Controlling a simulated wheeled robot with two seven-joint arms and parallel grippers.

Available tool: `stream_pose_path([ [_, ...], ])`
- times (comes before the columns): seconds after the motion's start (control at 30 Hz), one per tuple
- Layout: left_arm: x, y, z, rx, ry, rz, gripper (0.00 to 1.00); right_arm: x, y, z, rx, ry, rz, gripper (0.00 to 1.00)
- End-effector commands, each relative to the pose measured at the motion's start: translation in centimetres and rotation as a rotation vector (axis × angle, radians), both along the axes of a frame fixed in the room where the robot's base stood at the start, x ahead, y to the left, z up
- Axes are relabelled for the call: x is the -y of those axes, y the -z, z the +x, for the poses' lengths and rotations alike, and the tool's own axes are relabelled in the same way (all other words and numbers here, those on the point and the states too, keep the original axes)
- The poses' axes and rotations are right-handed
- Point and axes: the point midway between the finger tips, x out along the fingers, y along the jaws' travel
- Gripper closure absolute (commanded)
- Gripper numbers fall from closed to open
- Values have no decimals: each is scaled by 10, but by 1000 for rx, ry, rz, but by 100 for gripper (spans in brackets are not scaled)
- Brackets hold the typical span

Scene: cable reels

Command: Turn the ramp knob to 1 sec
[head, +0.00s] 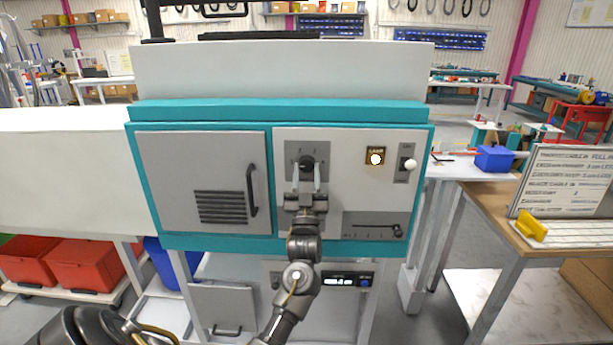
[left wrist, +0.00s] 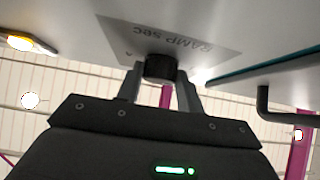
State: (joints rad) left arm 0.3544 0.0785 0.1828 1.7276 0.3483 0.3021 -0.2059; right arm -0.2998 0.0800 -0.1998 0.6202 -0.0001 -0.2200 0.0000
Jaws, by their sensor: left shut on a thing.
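The ramp knob (head: 307,162) is a black round knob on a grey plate in the upper left of the machine's light front panel. My left gripper (head: 307,174) reaches up to it from below, with one finger on each side. In the left wrist view, the black knob (left wrist: 160,67) sits between the fingertips of the left gripper (left wrist: 162,74), which are shut on it. The label "RAMP sec" (left wrist: 180,38) shows upside down there. The knob's pointer and most of its scale marks are hidden or too small to read. My right gripper is not in view.
On the same panel are a lit amber lamp button (head: 376,157), a switch with a white ball knob (head: 410,164) and a slider lever (head: 397,231). A grey door with a black handle (head: 252,190) stands left of the knob.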

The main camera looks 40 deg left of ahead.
Motion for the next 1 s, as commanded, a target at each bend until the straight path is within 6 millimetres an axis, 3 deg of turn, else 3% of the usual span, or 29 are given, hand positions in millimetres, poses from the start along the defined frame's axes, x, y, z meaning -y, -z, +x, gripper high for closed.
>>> stream_pose_path([
  [0.23, -1, -5, -1, 7, -2, 4, 86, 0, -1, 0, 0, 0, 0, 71],
  [0.27, -1, -5, -1, 7, -2, 4, 61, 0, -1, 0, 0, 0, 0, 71],
  [0.4, 0, -3, 0, 4, -1, 2, 42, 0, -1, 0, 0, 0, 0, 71],
  [0.73, 1, 2, -1, 0, 1, 1, 41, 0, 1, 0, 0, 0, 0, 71],
  [1.0, 20, 36, -25, -2, 1, 1, 41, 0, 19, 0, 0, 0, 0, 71],
])
